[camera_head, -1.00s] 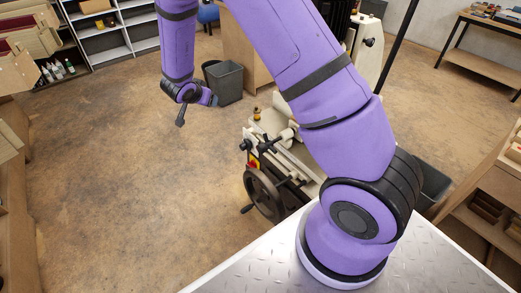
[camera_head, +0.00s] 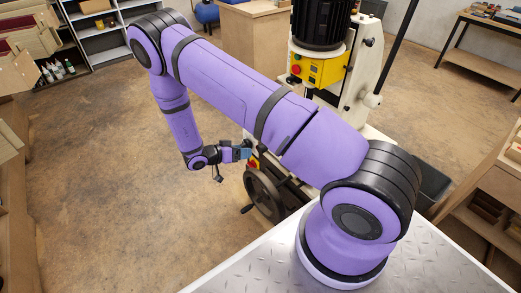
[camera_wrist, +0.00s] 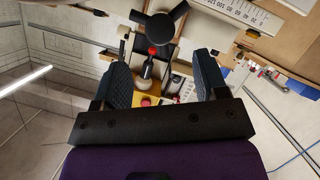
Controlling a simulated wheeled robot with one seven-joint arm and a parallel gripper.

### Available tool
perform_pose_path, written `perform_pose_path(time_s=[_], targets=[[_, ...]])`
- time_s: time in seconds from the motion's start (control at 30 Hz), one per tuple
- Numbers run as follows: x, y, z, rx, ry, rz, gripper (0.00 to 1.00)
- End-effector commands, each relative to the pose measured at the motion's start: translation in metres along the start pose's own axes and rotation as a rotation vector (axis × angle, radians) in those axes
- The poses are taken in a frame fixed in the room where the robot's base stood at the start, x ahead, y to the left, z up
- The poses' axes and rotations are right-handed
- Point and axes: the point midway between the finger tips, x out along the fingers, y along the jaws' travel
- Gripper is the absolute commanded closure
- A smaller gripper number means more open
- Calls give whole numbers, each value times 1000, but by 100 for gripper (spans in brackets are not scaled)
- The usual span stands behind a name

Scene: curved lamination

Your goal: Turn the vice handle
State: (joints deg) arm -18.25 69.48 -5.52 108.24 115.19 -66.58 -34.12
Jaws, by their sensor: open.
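My gripper (camera_head: 243,150) is beside the machine, just above its black handwheel (camera_head: 263,192) and left of its bed in the head view. In the wrist view my gripper (camera_wrist: 162,75) has its two dark blue fingers spread apart, with nothing held between them. A black handle with several arms (camera_wrist: 160,27) shows beyond the fingertips, near the top centre. A red piece and a pale rounded knob (camera_wrist: 145,72) lie below it, between the fingers in the picture. I cannot tell for sure which part is the vice handle. My arm hides much of the machine bed.
The machine's yellow control box (camera_head: 320,70) and black motor (camera_head: 320,22) rise behind my arm. A wooden cabinet (camera_head: 250,40) stands behind, shelves (camera_head: 105,30) at far left. The floor (camera_head: 100,190) left of the machine is open. A metal plate (camera_head: 235,270) lies under my arm.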

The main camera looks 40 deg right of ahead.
Motion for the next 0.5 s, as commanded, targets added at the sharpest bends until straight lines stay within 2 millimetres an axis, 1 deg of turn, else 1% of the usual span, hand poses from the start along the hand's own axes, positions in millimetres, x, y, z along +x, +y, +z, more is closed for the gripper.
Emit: perform_pose_path(time_s=[0.03,0.1,0.3,0.4,0.5], targets=[[10,1,1,-1,-1,3,33],[22,1,0,-1,0,4,33],[57,1,1,-2,0,1,33],[71,0,0,0,-1,1,33],[80,0,0,-1,-1,-1,33]])
